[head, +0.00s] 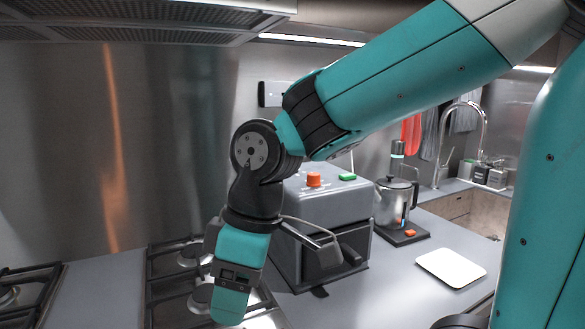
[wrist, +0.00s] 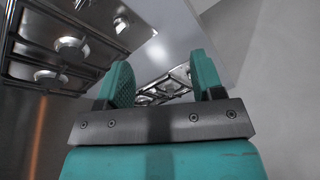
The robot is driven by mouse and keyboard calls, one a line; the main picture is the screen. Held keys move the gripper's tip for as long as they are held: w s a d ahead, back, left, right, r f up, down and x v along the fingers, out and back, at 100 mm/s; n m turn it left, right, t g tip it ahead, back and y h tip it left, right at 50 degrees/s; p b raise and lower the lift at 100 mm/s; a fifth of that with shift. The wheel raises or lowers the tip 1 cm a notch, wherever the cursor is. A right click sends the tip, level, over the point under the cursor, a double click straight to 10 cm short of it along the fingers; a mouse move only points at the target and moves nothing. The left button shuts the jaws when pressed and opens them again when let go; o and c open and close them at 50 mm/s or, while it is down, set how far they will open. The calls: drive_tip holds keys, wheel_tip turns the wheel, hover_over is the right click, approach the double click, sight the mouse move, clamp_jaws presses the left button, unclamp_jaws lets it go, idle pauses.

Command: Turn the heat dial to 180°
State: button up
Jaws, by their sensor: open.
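A grey box-shaped appliance (head: 325,204) stands on the counter in the head view. An orange knob (head: 314,180), which looks like the heat dial, sits on its top. Its setting marks are too small to read. My gripper (head: 231,303) hangs over the stove, left of and apart from the appliance, pointing down. In the wrist view the two teal fingers (wrist: 163,82) are spread with nothing between them. The dial does not show in the wrist view.
A green button (head: 347,177) is beside the orange knob. A handle sticks out from the appliance's front. A gas hob (head: 165,283) lies below my gripper. A steel kettle (head: 394,203) and a white board (head: 451,267) are to the right. A range hood (head: 140,22) hangs above.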

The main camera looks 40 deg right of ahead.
drive_tip(key=w+d+r+n+h+p, duration=0.1)
drive_tip(key=w+d+r+n+p, duration=0.2)
drive_tip(key=w+d+r, duration=0.45)
wheel_tip(320, 180, up, 3)
drive_tip(key=n+h+p, duration=0.2)
drive_tip(key=n+p, duration=0.5)
drive_tip(key=n, duration=0.1)
hover_over(314, 174)
drive_tip(key=shift+w+d+r+g, duration=0.1)
drive_tip(key=shift+r+g, duration=0.05)
drive_tip(key=shift+g, duration=0.15)
wheel_tip(314, 174, down, 7)
drive_tip(key=shift+r+p, duration=0.2)
drive_tip(key=shift+p, duration=0.55)
drive_tip(key=shift+f, duration=0.35)
drive_tip(key=c, duration=0.9)
